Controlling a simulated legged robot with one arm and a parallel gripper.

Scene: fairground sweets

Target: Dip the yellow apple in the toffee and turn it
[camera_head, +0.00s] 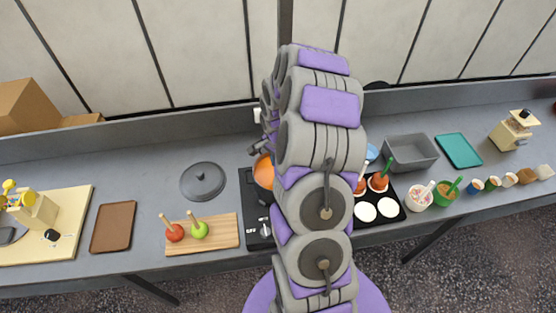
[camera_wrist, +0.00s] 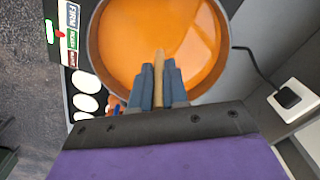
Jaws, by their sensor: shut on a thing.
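The pot of orange toffee (camera_wrist: 120,40) fills the upper middle of the wrist view. In the head view the toffee pot (camera_head: 263,172) is mostly hidden behind my arm. My gripper (camera_wrist: 159,75) is over the pot's near side, shut on a pale wooden stick (camera_wrist: 159,57). The stick's far end meets the toffee in the picture. The yellow apple itself does not show in either view; whether it is under the toffee I cannot tell. My gripper is hidden behind my arm in the head view.
A wooden board (camera_head: 225,240) holds a red apple (camera_head: 175,233) and a green apple (camera_head: 200,231), both with sticks. A dark lid (camera_head: 203,181) lies behind it. Right of my arm, a black tray (camera_head: 387,212) holds white discs and toffee-coloured apples. Several cups stand farther right.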

